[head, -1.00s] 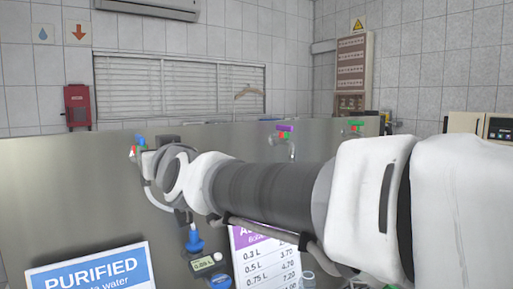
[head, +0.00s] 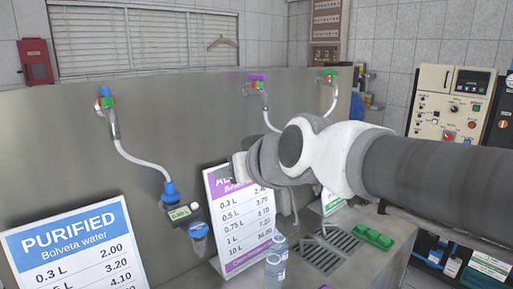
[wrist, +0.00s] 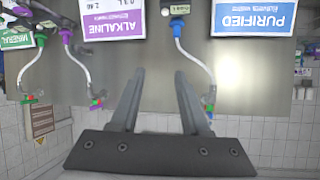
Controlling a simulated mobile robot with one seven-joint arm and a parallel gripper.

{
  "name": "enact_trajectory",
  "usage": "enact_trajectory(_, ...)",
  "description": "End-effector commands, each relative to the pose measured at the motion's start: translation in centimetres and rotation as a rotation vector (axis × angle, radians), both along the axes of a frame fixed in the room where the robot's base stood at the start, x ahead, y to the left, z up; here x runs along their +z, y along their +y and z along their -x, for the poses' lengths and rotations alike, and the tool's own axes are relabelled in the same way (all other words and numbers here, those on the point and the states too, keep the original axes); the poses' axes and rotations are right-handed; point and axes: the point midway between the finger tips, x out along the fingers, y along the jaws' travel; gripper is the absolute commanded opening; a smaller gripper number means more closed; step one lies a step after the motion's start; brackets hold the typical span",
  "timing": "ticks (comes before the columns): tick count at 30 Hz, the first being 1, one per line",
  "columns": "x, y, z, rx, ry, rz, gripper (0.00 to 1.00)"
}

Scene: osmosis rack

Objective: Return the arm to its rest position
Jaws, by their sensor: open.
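My arm (head: 340,155) reaches in from the right side of the head view, in front of the steel dispenser panel. Its far end is beside the top of the purple-headed price sign (head: 240,215), and the fingers cannot be made out there. In the wrist view, which shows the scene upside down, my gripper (wrist: 158,75) has its two dark fingers apart. Nothing is between them except the steel panel (wrist: 240,115) behind. The gripper holds nothing.
A blue PURIFIED sign (head: 75,250) stands at the left. Hose taps (head: 105,103) line the panel. A control cabinet (head: 450,105) is at the right.

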Motion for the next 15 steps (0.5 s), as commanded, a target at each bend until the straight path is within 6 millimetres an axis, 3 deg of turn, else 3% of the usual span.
enact_trajectory(1, -1.3, -2.5, 1.1, -0.040, 0.046, 0.021, 0.46)
enact_trajectory(9, -9.1, -12.2, 9.0, -0.249, 0.328, 0.133, 0.46)
enact_trajectory(15, -13.3, -16.6, 14.4, -0.393, 0.492, 0.187, 0.46)
